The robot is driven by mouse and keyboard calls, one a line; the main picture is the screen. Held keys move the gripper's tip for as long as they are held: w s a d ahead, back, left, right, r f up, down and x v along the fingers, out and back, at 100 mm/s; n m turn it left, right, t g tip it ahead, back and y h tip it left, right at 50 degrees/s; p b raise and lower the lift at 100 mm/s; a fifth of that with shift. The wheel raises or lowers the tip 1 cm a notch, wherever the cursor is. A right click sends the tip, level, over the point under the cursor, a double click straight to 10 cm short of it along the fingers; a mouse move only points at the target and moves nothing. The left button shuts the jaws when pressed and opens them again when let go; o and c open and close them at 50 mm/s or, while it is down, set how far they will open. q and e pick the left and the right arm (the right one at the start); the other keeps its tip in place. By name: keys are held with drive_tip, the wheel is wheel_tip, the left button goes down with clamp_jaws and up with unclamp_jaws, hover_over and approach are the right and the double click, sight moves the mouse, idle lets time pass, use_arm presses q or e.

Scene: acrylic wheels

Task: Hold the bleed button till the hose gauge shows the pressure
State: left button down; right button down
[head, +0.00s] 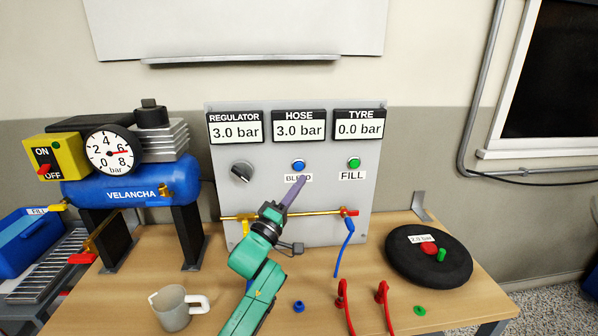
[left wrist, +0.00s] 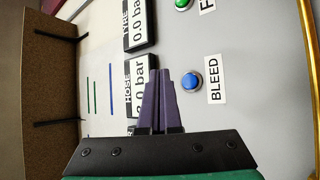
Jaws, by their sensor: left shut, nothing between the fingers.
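The blue bleed button (head: 298,165) sits on the grey panel (head: 320,220) above the BLEED label, and it also shows in the left wrist view (left wrist: 191,81). The hose gauge (head: 299,127) reads 3.0 bar. My left gripper (head: 302,180) is shut and empty, its purple fingers pointing at the panel just below the button. In the left wrist view its fingertips (left wrist: 163,74) appear beside the button; whether they touch the panel I cannot tell. A card (head: 423,239) on the black tyre (head: 400,262) reads 2.0 bar. My right gripper is not in view.
The regulator gauge (head: 235,127) reads 3.0 bar and the tyre gauge (head: 359,125) 0.0 bar. A green FILL button (head: 354,163) is right of the blue one. A brass pipe (head: 325,213) crosses the panel low down. A blue compressor (head: 115,187) stands left; a mug (head: 172,312) is in front.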

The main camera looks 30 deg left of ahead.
sight(299, 166)
use_arm(q)
drive_tip(key=shift+w+a+b, duration=0.4)
drive_tip(key=shift+w+a, duration=0.55)
drive_tip(key=shift+w, duration=0.25)
drive_tip(key=shift+w+a+b, duration=0.4)
drive_tip(key=shift+w+a, duration=0.5)
drive_tip(key=shift+w, duration=0.25)
drive_tip(key=shift+w, duration=0.1)
drive_tip(key=shift+w+a, duration=0.2)
drive_tip(key=shift+w, duration=0.05)
